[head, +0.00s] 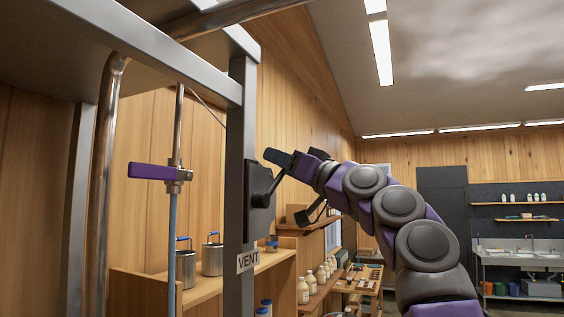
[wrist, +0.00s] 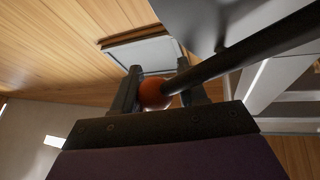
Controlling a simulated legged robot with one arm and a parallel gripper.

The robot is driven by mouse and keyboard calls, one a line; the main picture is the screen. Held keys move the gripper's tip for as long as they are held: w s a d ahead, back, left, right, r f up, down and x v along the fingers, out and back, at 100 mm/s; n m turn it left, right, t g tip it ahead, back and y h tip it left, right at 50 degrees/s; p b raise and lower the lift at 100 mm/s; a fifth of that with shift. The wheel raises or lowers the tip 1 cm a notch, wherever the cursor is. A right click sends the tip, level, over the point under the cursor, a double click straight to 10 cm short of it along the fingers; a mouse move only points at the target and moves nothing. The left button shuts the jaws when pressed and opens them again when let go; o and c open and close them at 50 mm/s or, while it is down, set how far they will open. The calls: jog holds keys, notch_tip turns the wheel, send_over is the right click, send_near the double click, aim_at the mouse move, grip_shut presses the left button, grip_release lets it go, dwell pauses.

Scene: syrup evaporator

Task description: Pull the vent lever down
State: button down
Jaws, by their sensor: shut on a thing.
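My gripper (head: 290,166) is at the rod's upper end; the knob there is hidden in the head view. In the wrist view, my gripper (wrist: 158,92) is shut on the lever's red ball knob (wrist: 152,93), with a dark finger on each side. The black rod (wrist: 245,58) runs from the knob toward the upper right.
Left of the post, a purple-handled valve (head: 155,172) sits on a vertical pipe. The grey frame post (head: 240,130) stands close to my gripper. Behind are a wooden shelf with metal cans (head: 212,257) and bottles (head: 303,290). A sink (head: 520,252) stands far right.

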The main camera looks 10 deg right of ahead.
jog(key=shift+w+f, duration=0.1)
jog(key=shift+f, duration=0.1)
notch_tip(320, 180, down, 15)
jog(key=m+g+h+p, duration=0.2)
jog(key=m+h+p, duration=0.4)
jog(key=m, duration=0.9)
jog(key=shift+w+d+f+g+p, duration=0.2)
jog(key=shift+g+p, duration=0.2)
jog(key=shift+p, duration=0.65)
jog(key=c, duration=0.7)
grip_release()
jog(key=shift+a, duration=0.1)
jog(key=shift+o, duration=0.4)
